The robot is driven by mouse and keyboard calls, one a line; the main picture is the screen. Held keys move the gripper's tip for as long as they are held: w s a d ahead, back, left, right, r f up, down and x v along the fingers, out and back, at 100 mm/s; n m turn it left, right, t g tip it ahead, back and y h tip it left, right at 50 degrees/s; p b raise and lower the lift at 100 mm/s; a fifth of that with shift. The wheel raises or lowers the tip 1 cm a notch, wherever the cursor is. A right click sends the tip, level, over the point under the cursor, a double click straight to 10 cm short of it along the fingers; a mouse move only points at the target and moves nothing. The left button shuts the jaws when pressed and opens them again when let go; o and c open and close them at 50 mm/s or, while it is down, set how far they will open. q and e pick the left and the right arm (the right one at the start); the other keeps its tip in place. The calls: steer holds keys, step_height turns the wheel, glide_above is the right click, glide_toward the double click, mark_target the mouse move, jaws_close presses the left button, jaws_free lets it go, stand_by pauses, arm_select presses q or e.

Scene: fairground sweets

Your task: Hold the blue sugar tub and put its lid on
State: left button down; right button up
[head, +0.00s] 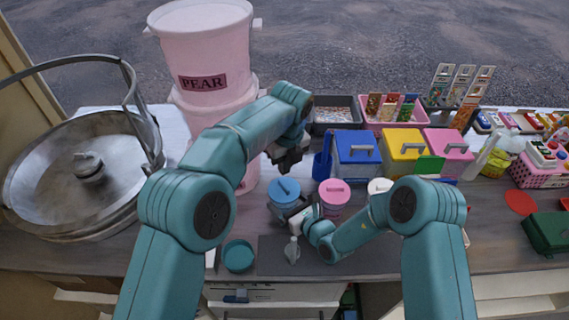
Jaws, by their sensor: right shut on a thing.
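The blue sugar tub (284,207) stands upright on the counter in the middle of the head view. Its blue lid (285,188), with a dark handle bar, sits over the top of the tub; whether it is fully seated I cannot tell. My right gripper (288,214) comes from the right and is shut on the tub's front side, low down. My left gripper (283,158) hangs above and behind the lid, apart from it. Its fingers are small and dark, so I cannot tell whether they are open.
A pink lidded tub (334,195) stands close on the right, with a white-lidded one (380,187) beyond. A teal round dish (238,256) lies front left. Pink PEAR buckets (205,50) and a metal pan (70,190) fill the left. Blue and yellow boxes (404,145) stand behind.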

mark_target(284, 184)
arm_select(q)
steer(key=shift+f, duration=0.1)
arm_select(e)
steer(key=shift+r, duration=0.1)
arm_select(q)
steer(key=shift+f, duration=2.5)
steer(key=shift+r, duration=0.1)
step_height(284, 184, up, 5)
steer(key=shift+f+b, duration=0.45)
steer(key=shift+f, duration=0.05)
arm_select(e)
steer(key=shift+f, duration=0.5)
